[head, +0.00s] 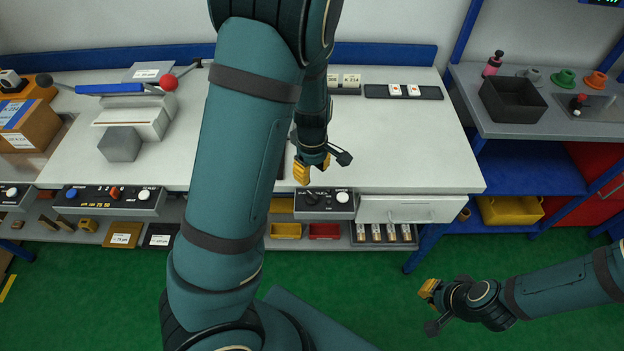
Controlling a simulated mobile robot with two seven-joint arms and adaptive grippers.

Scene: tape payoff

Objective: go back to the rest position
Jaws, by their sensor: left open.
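My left arm rises large across the middle of the head view and hides part of the white workbench (420,150). My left gripper (303,171), with yellow fingertips, points down over the front edge of the bench, just above a black control box (325,203). It is open and I see nothing held in it. My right gripper (429,289) is low at the right, over the green floor (400,320), in front of the bench and apart from it. Its yellow fingertips point left, and their gap is too small to judge.
A white device with a blue lever (110,88) and a grey block (120,144) stand on the bench's left. A black strip with white tiles (403,92) lies at the back. A grey side shelf (520,120) carries a dark bin (512,99). The bench's right half is mostly clear.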

